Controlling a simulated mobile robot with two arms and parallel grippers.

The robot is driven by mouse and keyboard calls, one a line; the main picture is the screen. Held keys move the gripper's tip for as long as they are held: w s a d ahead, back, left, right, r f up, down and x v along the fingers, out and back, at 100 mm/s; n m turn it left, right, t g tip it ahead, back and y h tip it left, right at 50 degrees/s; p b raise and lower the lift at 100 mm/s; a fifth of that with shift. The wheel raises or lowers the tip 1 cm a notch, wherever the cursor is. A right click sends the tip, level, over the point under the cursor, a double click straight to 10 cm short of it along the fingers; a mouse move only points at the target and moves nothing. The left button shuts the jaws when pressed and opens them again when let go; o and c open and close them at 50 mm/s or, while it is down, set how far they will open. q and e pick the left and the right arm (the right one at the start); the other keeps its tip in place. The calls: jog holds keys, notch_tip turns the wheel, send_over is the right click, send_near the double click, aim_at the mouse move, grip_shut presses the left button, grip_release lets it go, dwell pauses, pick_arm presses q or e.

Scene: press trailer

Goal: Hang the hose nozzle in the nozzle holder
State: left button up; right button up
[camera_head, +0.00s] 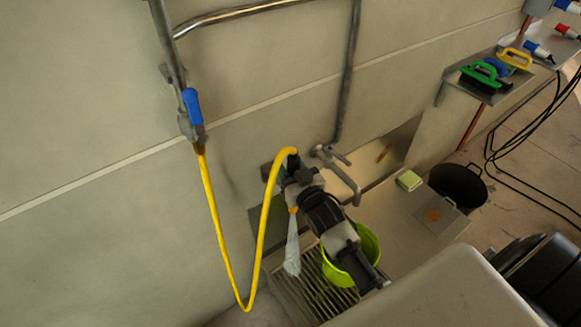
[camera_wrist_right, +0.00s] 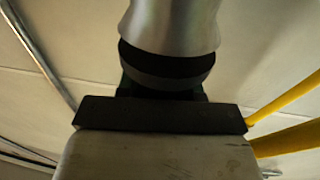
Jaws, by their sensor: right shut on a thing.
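My right gripper (camera_head: 290,180) is by the wall above the floor grate, shut on the hose nozzle. In the head view the nozzle is mostly hidden by the gripper; its dark end (camera_head: 293,159) shows where the yellow hose (camera_head: 264,230) meets it. In the right wrist view the nozzle (camera_wrist_right: 170,25) is a silver flared body with a black ring, above the dark gripper edge (camera_wrist_right: 160,115). A dark piece (camera_head: 267,171) shows on the wall behind the gripper. I cannot tell whether it is the nozzle holder. My left gripper is not in view.
The hose loops down from a blue-handled valve (camera_head: 192,105) on a wall pipe. A pale hanging object (camera_head: 292,253) and lime bowl (camera_head: 370,243) are below and beside my arm. A bent metal tap (camera_head: 343,177) is close right. A black bucket (camera_head: 459,181) stands farther right.

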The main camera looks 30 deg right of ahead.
jog(key=shift+f, duration=0.25)
jog(key=o, duration=1)
jog(key=shift+f, duration=0.1)
